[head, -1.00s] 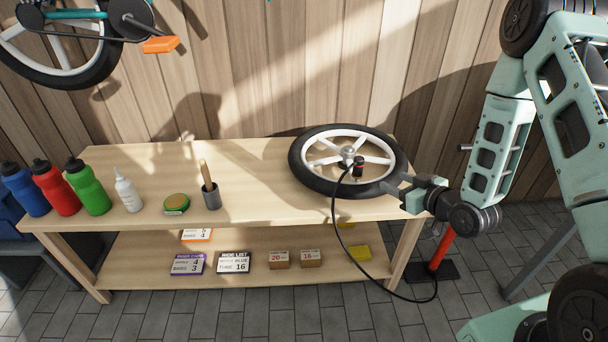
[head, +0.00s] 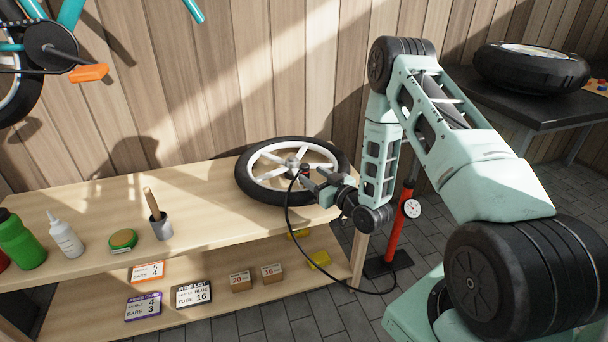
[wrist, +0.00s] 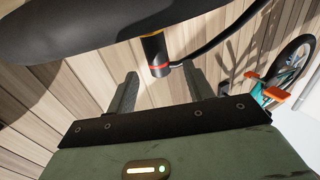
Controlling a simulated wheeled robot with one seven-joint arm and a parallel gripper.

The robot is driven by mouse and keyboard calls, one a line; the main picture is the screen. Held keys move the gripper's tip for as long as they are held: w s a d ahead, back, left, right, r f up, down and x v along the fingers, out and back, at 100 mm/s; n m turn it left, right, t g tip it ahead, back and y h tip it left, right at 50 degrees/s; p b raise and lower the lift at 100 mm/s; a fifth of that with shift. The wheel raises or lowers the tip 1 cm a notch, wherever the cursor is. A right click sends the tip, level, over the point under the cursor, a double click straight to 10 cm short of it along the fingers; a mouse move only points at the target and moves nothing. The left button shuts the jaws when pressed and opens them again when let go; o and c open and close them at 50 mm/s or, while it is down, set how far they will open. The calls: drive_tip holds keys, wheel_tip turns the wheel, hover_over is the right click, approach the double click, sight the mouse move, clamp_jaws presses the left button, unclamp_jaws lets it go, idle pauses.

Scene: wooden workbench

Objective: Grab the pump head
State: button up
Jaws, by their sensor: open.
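The pump head (wrist: 155,54) is a black cylinder with a red ring at its end and a black hose (wrist: 203,50) leaving from its side. In the head view the pump head (head: 304,169) is small and partly hidden by my gripper, near the hub of the wheel (head: 250,189), which lies flat on the bench. My gripper (head: 308,178) is beside it over the wheel. In the wrist view the open jaws (wrist: 160,84) are empty, with the pump head just beyond the fingertips and roughly between them.
The red floor pump (head: 397,225) with a gauge stands on the floor right of the bench (head: 215,189). The hose hangs off the bench front. A tyre (head: 530,72) lies on a dark table.

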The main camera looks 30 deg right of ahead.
drive_tip(key=shift+w+a+r+b, duration=0.15)
drive_tip(key=shift+w+a, duration=0.05)
drive_tip(key=shift+w, duration=1.55)
drive_tip(key=shift+w+a+r+b, duration=0.1)
drive_tip(key=shift+w+a+b, duration=0.05)
drive_tip(key=shift+w, duration=1.55)
clamp_jaws()
